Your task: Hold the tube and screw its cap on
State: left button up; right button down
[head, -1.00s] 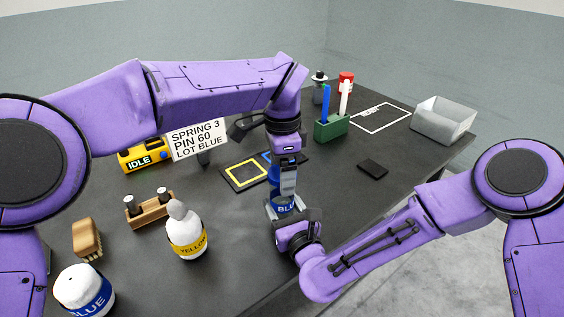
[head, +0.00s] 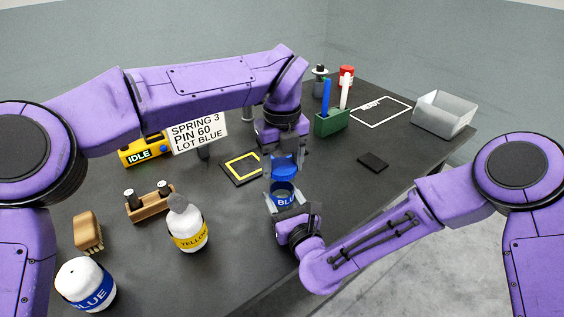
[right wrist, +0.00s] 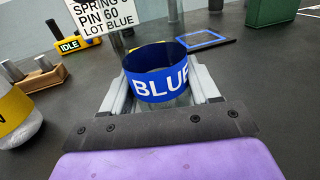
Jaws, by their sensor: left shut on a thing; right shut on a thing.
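The clear tube (head: 284,188) stands upright with a blue label reading BLUE, which also shows in the right wrist view (right wrist: 160,86). My right gripper (head: 286,203) is shut on the tube, one finger on each side of it. The blue cap (head: 284,169) is directly above the tube in the head view. My left gripper (head: 284,157) points down from above and is shut on the cap. I cannot tell whether the cap touches the tube's rim.
A yellow-labelled bottle (head: 188,228), a blue-labelled bottle (head: 85,285), a brush (head: 87,231) and a wooden rack (head: 150,203) stand left. A sign (head: 198,133) and yellow IDLE device (head: 145,151) are behind. A green pen holder (head: 331,122), dark block (head: 373,161) and grey bin (head: 443,113) are right.

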pick_arm(q)
jog(key=m, duration=0.9)
jog(key=shift+m, duration=0.4)
jog(key=m, duration=0.5)
jog(key=shift+m, duration=0.3)
jog(key=m, duration=0.5)
jog(key=shift+m, duration=0.4)
jog(key=o, duration=1.2)
jog(key=shift+o, duration=0.2)
notch_tip(320, 180, up, 12)
